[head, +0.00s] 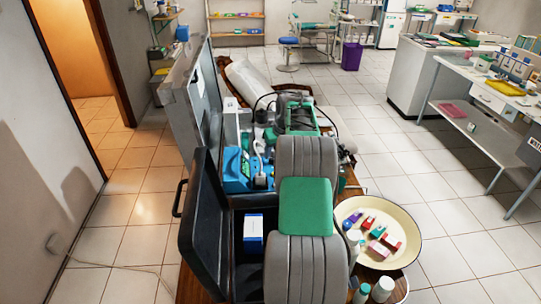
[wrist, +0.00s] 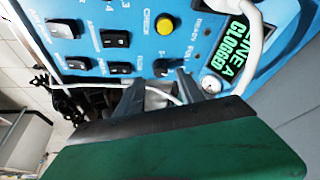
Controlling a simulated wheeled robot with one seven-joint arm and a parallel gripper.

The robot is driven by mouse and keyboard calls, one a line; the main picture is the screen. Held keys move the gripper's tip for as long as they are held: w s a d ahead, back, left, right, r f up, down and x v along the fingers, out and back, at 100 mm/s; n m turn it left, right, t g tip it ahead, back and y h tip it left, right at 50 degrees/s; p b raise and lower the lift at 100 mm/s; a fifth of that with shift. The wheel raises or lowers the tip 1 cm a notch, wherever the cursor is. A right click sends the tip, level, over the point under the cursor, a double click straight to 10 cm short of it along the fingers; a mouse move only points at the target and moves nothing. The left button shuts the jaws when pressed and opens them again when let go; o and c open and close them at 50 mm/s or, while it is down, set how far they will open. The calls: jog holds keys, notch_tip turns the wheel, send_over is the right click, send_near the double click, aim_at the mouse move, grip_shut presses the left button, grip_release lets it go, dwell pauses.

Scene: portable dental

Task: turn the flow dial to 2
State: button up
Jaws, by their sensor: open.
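The blue control panel (wrist: 150,45) fills the upper wrist view, with black rocker switches, a yellow button (wrist: 165,25) marked CHECK and a green display (wrist: 233,58) reading LINE A CLOGGED. A small dark knob (wrist: 166,66) sits low on the panel; I cannot tell whether it is the flow dial. The blue unit (head: 234,172) shows in the head view, partly hidden by my arm.
An open black case (head: 205,235) holding a blue-and-white box (head: 253,232) stands at the front left. A cream basin (head: 400,222) with small boxes and bottles is at the right. A white cable (wrist: 258,42) crosses the panel beside the display.

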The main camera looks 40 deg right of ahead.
aim_at(272, 158)
jog(key=shift+x, duration=2)
jog(key=shift+r, duration=0.1)
grip_shut()
